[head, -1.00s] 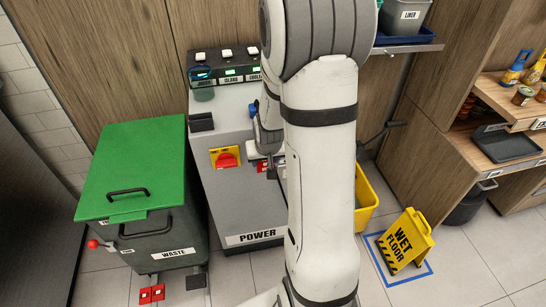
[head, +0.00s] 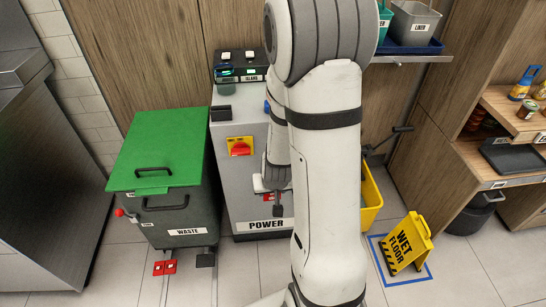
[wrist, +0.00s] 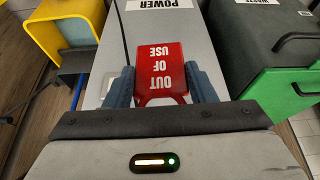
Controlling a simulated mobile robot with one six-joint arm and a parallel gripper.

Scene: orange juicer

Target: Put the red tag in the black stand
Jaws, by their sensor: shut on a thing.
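The red tag (wrist: 162,72), lettered OUT OF USE, is between the two fingers of my gripper (wrist: 162,88) in the wrist view. The lettering looks upside down there. In the head view my gripper (head: 273,197) is low in front of the grey POWER cabinet, with a little of the red tag (head: 267,198) showing; my arm hides part of this area. A small black block (head: 221,113) at the cabinet's upper left edge may be the black stand; I cannot tell for sure. It is above and left of my gripper, apart from it.
The POWER cabinet (head: 236,185) has a red switch (head: 240,149). A green-lidded waste bin (head: 172,215) stands left of it, with red and black pedals on the floor. A yellow wet floor sign (head: 406,243) and yellow bucket (head: 370,200) are at right.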

